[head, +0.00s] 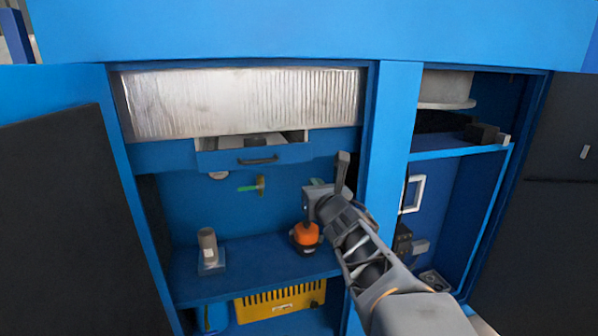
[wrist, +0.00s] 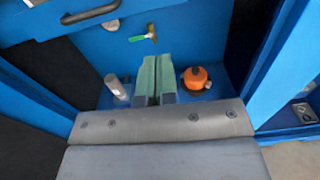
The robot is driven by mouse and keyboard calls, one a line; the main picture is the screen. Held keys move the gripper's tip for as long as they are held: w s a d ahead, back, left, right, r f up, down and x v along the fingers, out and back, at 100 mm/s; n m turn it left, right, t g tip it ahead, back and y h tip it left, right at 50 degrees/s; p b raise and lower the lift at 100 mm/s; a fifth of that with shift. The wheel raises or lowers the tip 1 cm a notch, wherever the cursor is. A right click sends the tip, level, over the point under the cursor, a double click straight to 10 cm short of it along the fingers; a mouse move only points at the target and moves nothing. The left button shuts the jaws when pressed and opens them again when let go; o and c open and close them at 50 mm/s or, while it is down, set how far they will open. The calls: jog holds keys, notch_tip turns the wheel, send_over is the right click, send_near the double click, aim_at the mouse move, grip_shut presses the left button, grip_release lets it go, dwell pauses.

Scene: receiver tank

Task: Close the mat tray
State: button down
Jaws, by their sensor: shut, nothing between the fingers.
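The mat tray (head: 220,158) is a blue drawer under the ribbed silver panel in the left bay. It stands pulled out, with part of its inside and a dark item showing over its front. Its dark bar handle (head: 258,160) also shows at the top left of the wrist view (wrist: 90,13). My gripper (head: 318,182) is right of and below the tray front, apart from it. In the wrist view its two greenish fingers (wrist: 156,75) are together, with nothing between them. The handle lies up and left of the fingers there.
Below the tray are a green-handled valve (head: 258,186), an orange round item (head: 306,235) and a grey-brown cylinder (head: 207,246) on the blue shelf (head: 255,268). A blue post (head: 392,150) divides the bays. A dark-faced door (head: 60,220) stands open at left.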

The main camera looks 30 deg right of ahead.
jog(key=p+x, duration=0.1)
jog(key=x, duration=1.3)
jog(key=shift+n+p, duration=0.3)
jog(key=shift+p, duration=0.05)
jog(key=shift+a, duration=0.15)
